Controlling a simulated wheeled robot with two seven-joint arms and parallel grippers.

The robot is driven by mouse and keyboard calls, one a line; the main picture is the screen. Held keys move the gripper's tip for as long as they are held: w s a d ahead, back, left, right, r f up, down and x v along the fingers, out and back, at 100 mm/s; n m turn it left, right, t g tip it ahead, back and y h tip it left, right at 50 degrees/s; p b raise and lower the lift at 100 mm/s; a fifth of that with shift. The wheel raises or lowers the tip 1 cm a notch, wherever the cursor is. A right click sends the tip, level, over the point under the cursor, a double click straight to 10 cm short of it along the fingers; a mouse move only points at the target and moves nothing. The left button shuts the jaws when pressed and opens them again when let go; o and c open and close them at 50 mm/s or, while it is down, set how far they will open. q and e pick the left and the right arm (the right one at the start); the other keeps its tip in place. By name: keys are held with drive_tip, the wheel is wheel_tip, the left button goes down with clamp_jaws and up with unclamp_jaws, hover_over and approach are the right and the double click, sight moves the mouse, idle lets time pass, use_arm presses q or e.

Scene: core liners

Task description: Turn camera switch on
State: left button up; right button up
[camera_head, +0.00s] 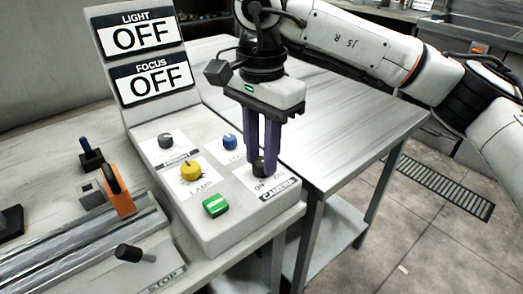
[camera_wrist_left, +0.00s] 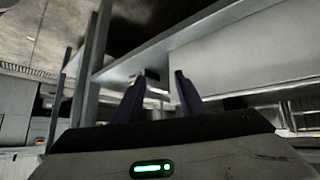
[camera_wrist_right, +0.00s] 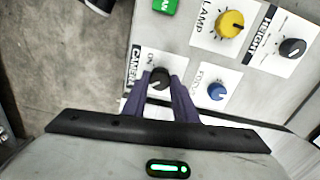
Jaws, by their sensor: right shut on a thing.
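The camera switch is a black knob (camera_head: 259,167) on a white label marked CAMERA and ON, at the right end of the sloped control panel (camera_head: 240,228). My right gripper (camera_head: 267,165) comes down from above, with its purple fingers on either side of the knob. In the right wrist view the black knob (camera_wrist_right: 159,79) sits between the two fingertips, and the gripper is shut on it. My left gripper (camera_wrist_left: 158,98) shows only in its own wrist view, with its fingers apart and nothing between them, facing a metal frame.
The panel also has a yellow lamp knob (camera_head: 190,170), a blue focus knob (camera_head: 229,142), a dark height knob (camera_head: 166,141) and a green button (camera_head: 216,205). LIGHT and FOCUS signs both read OFF. A metal table (camera_head: 340,120) stands behind.

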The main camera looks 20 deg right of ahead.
sight(261, 161)
drive_tip(key=m, duration=0.3)
drive_tip(key=shift+m, duration=0.3)
drive_tip(key=m, duration=0.4)
drive_tip(key=shift+m+p, duration=0.3)
drive_tip(key=shift+p, duration=0.1)
drive_tip(key=m, duration=0.4)
drive_tip(key=shift+m, duration=2.1)
drive_tip(key=o, duration=1)
drive_tip(key=shift+o, duration=0.2)
wheel_tip(261, 161, up, 10)
drive_tip(key=p, duration=0.2)
drive_tip(key=shift+r, duration=0.25)
